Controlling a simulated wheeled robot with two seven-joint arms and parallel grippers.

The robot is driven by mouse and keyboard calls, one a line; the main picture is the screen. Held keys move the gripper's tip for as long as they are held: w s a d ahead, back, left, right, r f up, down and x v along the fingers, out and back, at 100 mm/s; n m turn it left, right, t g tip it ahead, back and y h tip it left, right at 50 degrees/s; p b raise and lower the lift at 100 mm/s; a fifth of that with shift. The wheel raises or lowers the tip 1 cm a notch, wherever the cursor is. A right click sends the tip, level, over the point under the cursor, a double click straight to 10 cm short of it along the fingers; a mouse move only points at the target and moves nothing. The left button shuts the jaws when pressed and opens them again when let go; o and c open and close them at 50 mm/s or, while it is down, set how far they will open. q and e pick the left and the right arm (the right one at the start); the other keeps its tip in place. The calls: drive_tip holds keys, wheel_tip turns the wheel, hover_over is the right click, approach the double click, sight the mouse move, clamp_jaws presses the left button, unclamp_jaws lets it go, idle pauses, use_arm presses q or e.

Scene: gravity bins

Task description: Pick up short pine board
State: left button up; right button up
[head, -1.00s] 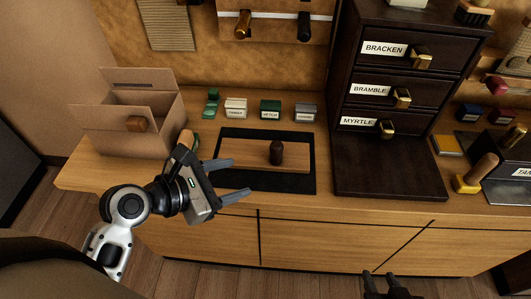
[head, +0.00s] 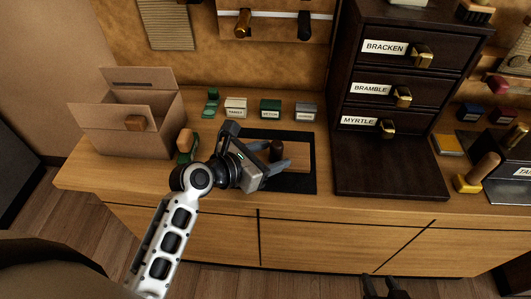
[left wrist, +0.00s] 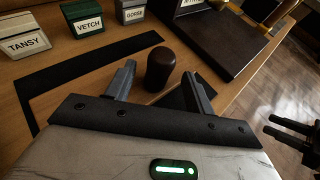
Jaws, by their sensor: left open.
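The short pine board (head: 300,150) lies flat on a black mat (head: 303,183) on the bench, with a dark upright knob (head: 277,150) on it. My left gripper (head: 279,158) is over the board, its two fingers apart on either side of the knob. In the left wrist view the knob (left wrist: 160,66) stands between the fingertips, with no clear contact. The arm and gripper hide the board's left part. My right gripper (head: 384,287) is at the bottom edge of the head view, away from the bench top, its fingers apart and empty.
An open cardboard box (head: 125,118) stands at the left. Small labelled boxes (head: 270,108) line up behind the mat. A dark drawer cabinet (head: 390,100) with brass handles stands at the right, with a dark panel (head: 385,175) before it. Bench front is clear.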

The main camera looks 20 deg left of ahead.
sight(278, 142)
use_arm(q)
drive_tip(key=x, duration=0.4)
drive_tip(key=shift+w+a, duration=0.1)
drive_tip(key=shift+w, duration=0.05)
clamp_jaws()
use_arm(e)
drive_tip(key=shift+a, duration=0.1)
use_arm(q)
drive_tip(key=shift+r, duration=0.15)
use_arm(e)
drive_tip(key=shift+w, duration=0.1)
use_arm(q)
drive_tip(key=shift+r, duration=0.25)
wheel_tip(278, 142, up, 2)
drive_tip(key=shift+r+p, duration=0.2)
drive_tip(key=shift+p, duration=0.2)
drive_tip(key=r+p+v, duration=0.1)
drive_tip(key=v, duration=0.7)
drive_tip(key=w+r+v, duration=0.1)
drive_tip(key=r+v, duration=0.1)
drive_tip(key=v, duration=0.6)
drive_tip(key=shift+r+p, duration=0.35)
drive_tip(key=shift+r, duration=0.05)
use_arm(e)
drive_tip(key=shift+d+r, duration=0.25)
drive_tip(key=shift+r, duration=0.35)
